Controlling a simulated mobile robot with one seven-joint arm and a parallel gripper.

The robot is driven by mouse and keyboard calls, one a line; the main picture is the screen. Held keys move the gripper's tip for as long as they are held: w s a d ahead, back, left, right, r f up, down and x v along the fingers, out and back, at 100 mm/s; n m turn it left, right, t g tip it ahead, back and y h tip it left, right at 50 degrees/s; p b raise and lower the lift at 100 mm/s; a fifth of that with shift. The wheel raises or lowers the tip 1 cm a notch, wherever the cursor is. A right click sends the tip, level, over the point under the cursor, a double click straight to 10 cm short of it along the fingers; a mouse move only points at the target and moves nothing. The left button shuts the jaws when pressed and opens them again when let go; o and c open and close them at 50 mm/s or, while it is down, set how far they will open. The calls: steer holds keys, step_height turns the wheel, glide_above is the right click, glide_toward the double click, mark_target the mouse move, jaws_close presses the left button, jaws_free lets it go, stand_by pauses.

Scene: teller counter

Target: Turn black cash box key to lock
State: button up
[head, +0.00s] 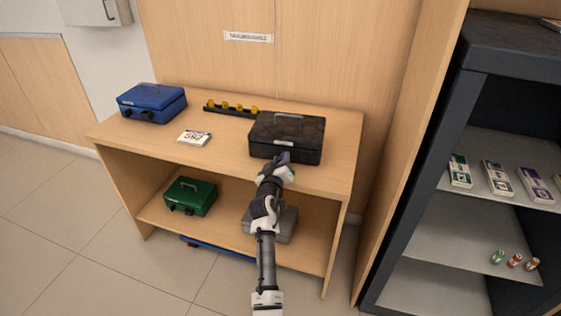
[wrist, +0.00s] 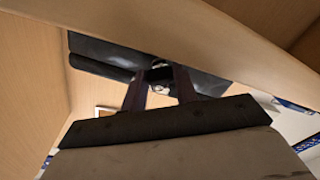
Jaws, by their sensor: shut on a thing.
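The black cash box (head: 287,133) stands closed on the right part of the wooden counter top, with a handle on its lid. My gripper (head: 282,158) is at the lower front face of this box, reaching up from the front of the counter. In the wrist view, the two dark fingers of my gripper (wrist: 160,88) meet at a small pale piece at the box front, which fits the key. The dark box (wrist: 103,52) shows behind them. The key is mostly hidden by the fingers, and I cannot tell its turn angle.
A blue cash box (head: 152,102) stands at the left, near a white card (head: 194,138) and a black strip with yellow knobs (head: 231,110). A green cash box (head: 190,196) sits on the lower shelf (head: 228,228). A dark shelf unit (head: 425,150) stands at the right.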

steer(key=n+p, duration=0.1)
steer(key=n, duration=0.4)
steer(key=shift+n, duration=0.3)
steer(key=n+p, duration=0.2)
steer(key=n, duration=0.3)
steer(key=shift+f, duration=0.1)
steer(key=shift+n, duration=0.4)
steer(key=o, duration=1)
steer(key=shift+s, duration=0.15)
steer(key=b+v, duration=0.2)
steer(key=v, duration=1.1)
steer(key=shift+s+a, duration=0.15)
steer(key=shift+s, duration=0.15)
